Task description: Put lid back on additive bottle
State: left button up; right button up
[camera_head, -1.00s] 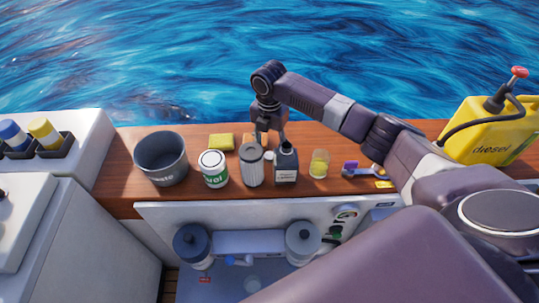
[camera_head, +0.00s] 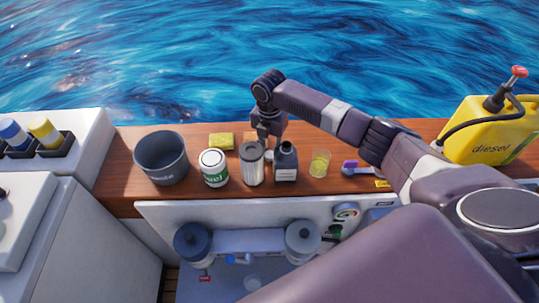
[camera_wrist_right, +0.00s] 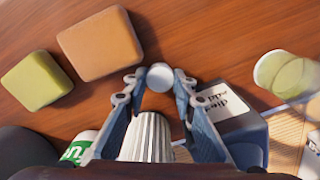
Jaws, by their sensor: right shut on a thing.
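The additive bottle (camera_head: 286,163) stands upright on the wooden counter, dark grey with a white label. It also shows in the right wrist view (camera_wrist_right: 240,122), at the right. Its dark neck shows no lid. My right gripper (camera_head: 267,146) is just left of and behind the bottle. In the right wrist view, the right gripper (camera_wrist_right: 159,83) is shut on the small round white lid (camera_wrist_right: 160,77), which sits between its fingertips. The lid is at or near counter level; I cannot tell whether it touches the wood. My left gripper is not in view.
A pleated filter (camera_head: 252,164) stands close left of the bottle, with a white-green can (camera_head: 214,168) and a dark bucket (camera_head: 161,157) further left. A cup with yellow liquid (camera_head: 319,163) stands to the right. Yellow (camera_head: 221,141) and orange (camera_wrist_right: 100,43) sponges lie behind.

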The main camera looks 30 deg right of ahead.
aim_at(268, 158)
jog(key=shift+r, duration=0.1)
notch_tip(268, 158, up, 20)
jog(key=b, duration=0.1)
jog(key=shift+b, duration=0.35)
dwell(0.5)
jog(key=s+a+m, duration=0.4)
jog(key=s+m, duration=0.6)
jog(key=m, duration=0.2)
jog(key=s+a+m, duration=0.5)
jog(key=s+m, duration=0.5)
jog(key=m, duration=0.3)
jog(key=shift+s+a+f, duration=0.15)
jog(key=shift+f, duration=0.25)
